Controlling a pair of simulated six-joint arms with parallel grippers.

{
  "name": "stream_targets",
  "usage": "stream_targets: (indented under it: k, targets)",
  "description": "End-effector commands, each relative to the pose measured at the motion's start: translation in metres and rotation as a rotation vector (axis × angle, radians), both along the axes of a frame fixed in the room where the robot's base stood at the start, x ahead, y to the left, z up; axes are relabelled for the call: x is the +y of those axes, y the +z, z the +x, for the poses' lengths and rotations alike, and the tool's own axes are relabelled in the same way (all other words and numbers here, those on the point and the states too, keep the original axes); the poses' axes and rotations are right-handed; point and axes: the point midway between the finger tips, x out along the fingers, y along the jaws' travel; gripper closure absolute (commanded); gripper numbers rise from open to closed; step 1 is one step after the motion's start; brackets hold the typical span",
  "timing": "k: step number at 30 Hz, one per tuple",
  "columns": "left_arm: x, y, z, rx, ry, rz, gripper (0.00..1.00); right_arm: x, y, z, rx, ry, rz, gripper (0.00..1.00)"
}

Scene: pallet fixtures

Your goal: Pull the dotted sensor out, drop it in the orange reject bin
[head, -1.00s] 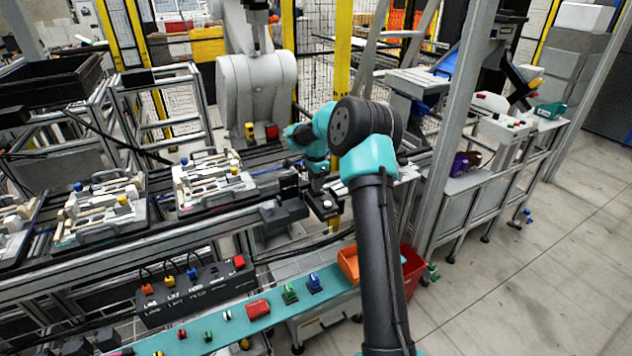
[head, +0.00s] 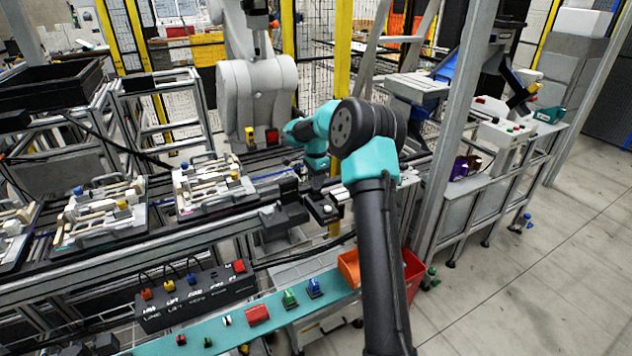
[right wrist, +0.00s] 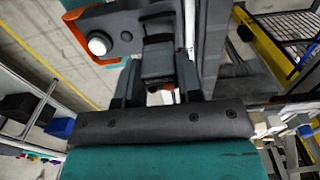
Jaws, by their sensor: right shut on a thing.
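My right gripper (head: 318,193) hangs below the teal wrist at the right end of the pallet line in the head view, where it shows small. In the right wrist view its two dark fingers (right wrist: 159,78) are shut on a dark grey block-shaped sensor (right wrist: 158,58). I cannot make out dots on it, nor whether it is still seated or free. The orange reject bin (head: 348,266) stands lower down, just left of my right arm, which partly hides the bins. My left gripper is not clearly in view.
A red bin (head: 414,272) stands beside the orange one, behind my arm. A teal shelf (head: 275,327) carries several coloured blocks. Pallet fixtures (head: 210,187) stand on the conveyor left of the gripper. A grey post (head: 455,130) rises right of my arm.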

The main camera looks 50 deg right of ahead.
Motion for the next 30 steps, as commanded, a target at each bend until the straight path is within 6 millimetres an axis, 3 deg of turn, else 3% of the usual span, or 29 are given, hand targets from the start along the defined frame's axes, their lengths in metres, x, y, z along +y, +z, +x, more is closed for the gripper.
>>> stream_targets:
  k: [12,22,27,30]
  targets:
    - [0.0,0.0,0.0,0.0,0.0,0.0,0.43,0.0,0.02,0.0,-0.001,0.0,0.0,1.0]
    - [0.0,0.0,0.0,0.0,0.0,0.0,0.43,0.0,0.023,0.0,0.0,0.0,0.0,1.0]
    - [0.0,0.0,0.0,0.0,0.0,0.0,0.57,0.0,0.023,0.0,0.0,0.0,0.0,1.0]
    - [0.0,0.0,0.0,0.0,0.0,0.0,0.57,0.0,0.023,0.0,0.0,0.0,0.0,1.0]
